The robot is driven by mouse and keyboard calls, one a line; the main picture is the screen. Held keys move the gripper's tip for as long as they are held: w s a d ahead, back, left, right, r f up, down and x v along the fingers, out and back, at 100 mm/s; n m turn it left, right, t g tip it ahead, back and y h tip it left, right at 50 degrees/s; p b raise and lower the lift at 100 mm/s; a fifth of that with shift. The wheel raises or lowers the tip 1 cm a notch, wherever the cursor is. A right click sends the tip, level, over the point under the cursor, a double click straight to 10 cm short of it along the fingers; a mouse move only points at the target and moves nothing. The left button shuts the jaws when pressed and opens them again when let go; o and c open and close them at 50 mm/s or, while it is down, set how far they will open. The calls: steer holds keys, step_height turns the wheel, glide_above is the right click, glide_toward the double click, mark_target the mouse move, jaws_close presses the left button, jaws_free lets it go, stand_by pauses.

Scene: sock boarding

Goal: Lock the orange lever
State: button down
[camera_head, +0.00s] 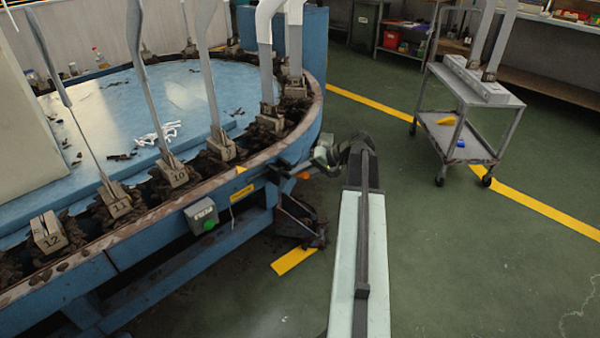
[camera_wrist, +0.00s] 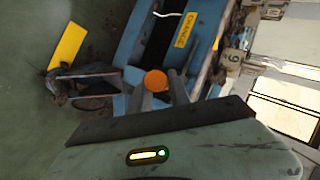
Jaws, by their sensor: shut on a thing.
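The orange lever shows as a round orange knob (camera_wrist: 155,80) in the wrist view, between my gripper's fingertips. In the head view a bit of the orange lever (camera_head: 303,175) shows beside the blue machine's rim, left of my wrist. My gripper (camera_wrist: 160,88) is shut on it. In the head view my gripper (camera_head: 288,172) reaches left to the machine's side and is partly hidden by my own wrist. The lever's shaft and base are hidden, so its position cannot be told.
The round blue machine (camera_head: 315,105) carries numbered blocks, some holding upright metal boards. A green-button box (camera_head: 203,215) and a yellow label (camera_head: 242,192) are on its side. A dark tray (camera_head: 298,222) hangs below. A grey cart (camera_head: 460,130) stands right; the floor between is clear.

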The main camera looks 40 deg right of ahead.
steer(key=shift+w+a+f, duration=0.1)
steer(key=shift+w+a, duration=0.05)
steer(key=shift+a, duration=0.15)
steer(key=c, duration=1.2)
jaws_free()
steer(key=shift+c, duration=0.2)
steer(key=shift+d, duration=0.1)
steer(key=p+v, duration=0.4)
steer(key=v, duration=0.3)
steer(key=shift+s+d+p, duration=0.2)
steer(key=shift+s+p, duration=0.05)
steer(key=shift+p, duration=0.1)
